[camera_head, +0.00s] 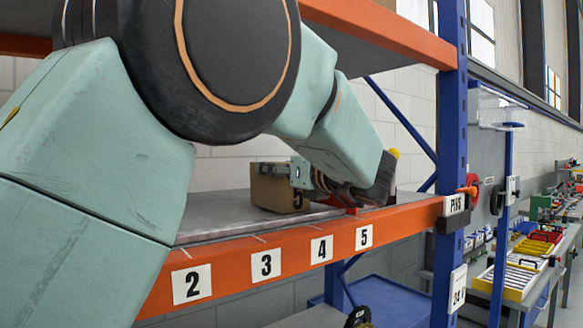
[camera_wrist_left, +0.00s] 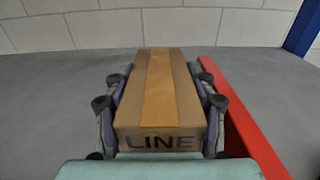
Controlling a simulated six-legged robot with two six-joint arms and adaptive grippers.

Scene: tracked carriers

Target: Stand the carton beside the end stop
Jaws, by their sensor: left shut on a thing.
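A brown carton (camera_head: 277,192) with a dark 5 on one face is at the shelf surface behind the orange front beam. In the left wrist view the carton (camera_wrist_left: 160,95) lies lengthwise between the fingers, with LINE printed on its near end. My left gripper (camera_head: 299,174) is shut on it, a finger on each side (camera_wrist_left: 160,82). The end stop, a long red bar (camera_wrist_left: 238,115), runs just right of the carton and gripper. In the head view only a small red piece (camera_head: 354,210) of it shows; my arm hides the rest. My right gripper is not in view.
The shelf's orange beam (camera_head: 290,262) carries number labels 2 to 5. A blue upright (camera_head: 450,150) stands at the shelf's right end. The grey shelf surface (camera_head: 222,212) left of the carton is clear. A bench with coloured trays (camera_head: 522,265) stands farther right.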

